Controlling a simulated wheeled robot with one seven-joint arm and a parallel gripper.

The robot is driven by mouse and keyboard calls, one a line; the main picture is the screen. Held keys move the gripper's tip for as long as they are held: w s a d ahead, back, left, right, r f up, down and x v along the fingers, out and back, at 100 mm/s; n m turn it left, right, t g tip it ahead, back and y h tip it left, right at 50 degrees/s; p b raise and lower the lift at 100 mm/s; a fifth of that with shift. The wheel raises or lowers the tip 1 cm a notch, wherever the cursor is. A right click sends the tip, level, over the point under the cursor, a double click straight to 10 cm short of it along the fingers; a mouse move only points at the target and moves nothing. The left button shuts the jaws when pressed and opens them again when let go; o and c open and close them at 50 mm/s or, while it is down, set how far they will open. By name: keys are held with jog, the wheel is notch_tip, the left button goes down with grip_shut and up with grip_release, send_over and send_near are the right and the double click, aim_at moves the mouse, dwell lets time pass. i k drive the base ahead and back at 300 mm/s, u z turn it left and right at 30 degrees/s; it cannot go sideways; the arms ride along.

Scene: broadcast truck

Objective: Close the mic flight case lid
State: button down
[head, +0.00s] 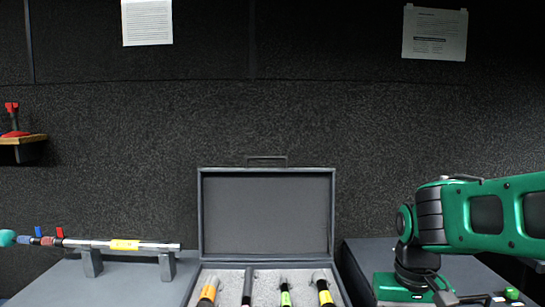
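The mic flight case (193,290) sits open on the grey counter, cut off by the bottom edge of the head view. Its lid (266,215) stands about upright at the back, its dark inner face toward me, with a handle (267,160) above its top edge. Several microphones lie in cutouts in the pale speckled foam (228,287), with orange, green and yellow bands. No gripper fingers can be made out. Green and black arm links show at the right, apart from the lid.
A silver pole (150,246) with a yellow label rests on two grey stands at the left. A small wooden shelf (22,140) holds a red item at the left wall. A dark surface (365,255) lies right of the case. Two paper sheets hang on the black wall.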

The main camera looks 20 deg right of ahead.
aim_at(246, 213)
jog(key=z, duration=2.2)
jog(key=k, duration=1.45)
jog(key=u, duration=1.45)
jog(key=i, duration=1.5)
